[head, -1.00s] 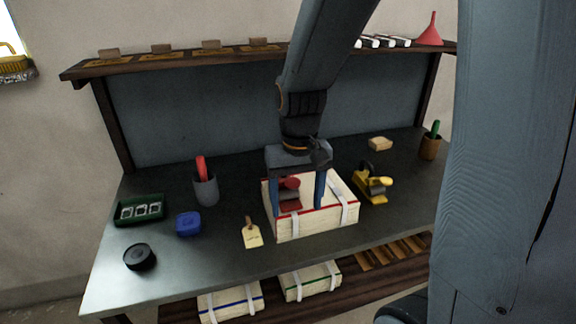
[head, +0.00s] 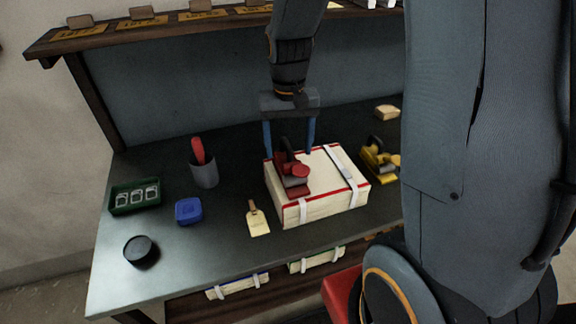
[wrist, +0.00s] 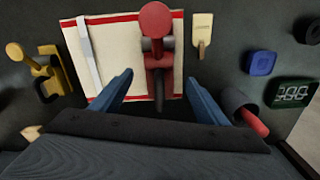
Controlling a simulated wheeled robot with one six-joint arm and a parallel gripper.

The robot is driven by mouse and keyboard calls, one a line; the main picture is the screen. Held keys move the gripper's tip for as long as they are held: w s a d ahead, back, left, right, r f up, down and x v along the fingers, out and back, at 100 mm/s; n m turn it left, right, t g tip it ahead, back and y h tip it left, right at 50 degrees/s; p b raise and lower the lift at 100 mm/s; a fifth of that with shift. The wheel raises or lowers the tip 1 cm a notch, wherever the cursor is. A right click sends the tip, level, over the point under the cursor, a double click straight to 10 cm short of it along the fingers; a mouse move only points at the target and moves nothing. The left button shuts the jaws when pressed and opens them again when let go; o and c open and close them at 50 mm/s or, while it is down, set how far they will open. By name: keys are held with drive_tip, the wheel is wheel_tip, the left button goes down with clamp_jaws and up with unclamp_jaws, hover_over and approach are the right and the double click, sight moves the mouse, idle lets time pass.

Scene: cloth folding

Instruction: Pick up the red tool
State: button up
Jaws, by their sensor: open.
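The red tool (head: 292,174), a small plane-like thing with a round red knob and a dark handle, sits on top of a strapped cream stack with red edges (head: 325,210). It also shows in the wrist view (wrist: 157,50), with its handle end toward my gripper. My gripper (head: 289,152) is open and empty, its two blue fingers pointing down at the far side of the tool. In the wrist view the fingers (wrist: 158,84) stand apart on either side of the dark handle. I cannot tell whether they touch the stack.
A yellow tool (head: 378,160) stands right of the stack. A grey cup with a red handle (head: 204,172), a blue box (head: 188,211), a green tray (head: 117,198), a black disc (head: 140,250) and a cream tag (head: 258,222) lie to the left.

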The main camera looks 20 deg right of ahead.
sight(290, 164)
drive_tip(key=shift+s+d+f+p, duration=0.15)
drive_tip(key=shift+f+p, duration=0.15)
drive_tip(key=shift+f, duration=0.7)
drive_tip(key=shift+s+a+f+p, duration=0.1)
drive_tip(key=shift+f+p, duration=0.15)
drive_tip(key=shift+f, duration=0.7)
clamp_jaws()
